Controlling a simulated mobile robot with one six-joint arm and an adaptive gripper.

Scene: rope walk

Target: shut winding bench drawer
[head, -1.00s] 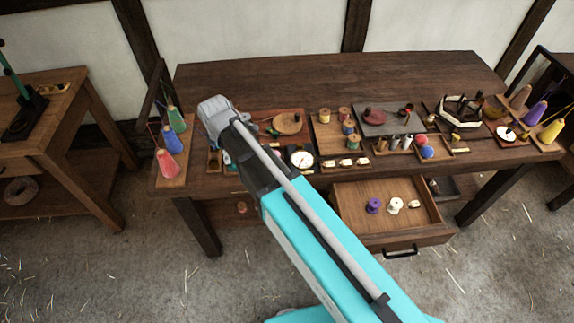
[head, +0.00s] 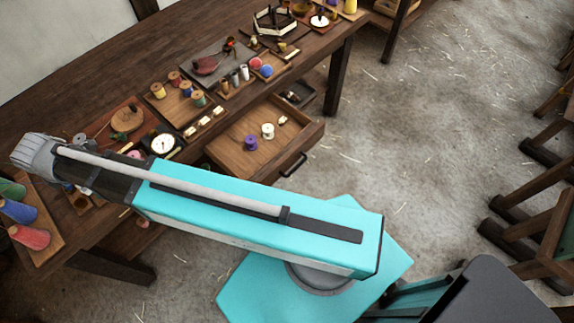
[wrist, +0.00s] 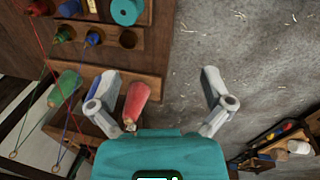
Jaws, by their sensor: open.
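The winding bench (head: 105,63) runs diagonally across the left of the head view. Its drawer (head: 240,158) stands pulled out below the front edge, with a dark bar handle (head: 293,164) on its front. A purple spool (head: 250,143), a white spool (head: 268,131) and a small pale piece (head: 283,120) lie in it. My gripper (wrist: 158,78) shows in the wrist view with its two fingers wide apart and nothing held. It is over the bench's end, near a red cone (wrist: 136,101). I cannot make out the handle in the wrist view.
Cones, spools, a white dial (head: 162,144) and small trays crowd the bench top. A dark bench leg (head: 338,75) stands beyond the drawer. The floor (head: 400,150) in front of the drawer is clear. Wooden stools or frames (head: 540,165) stand at the right.

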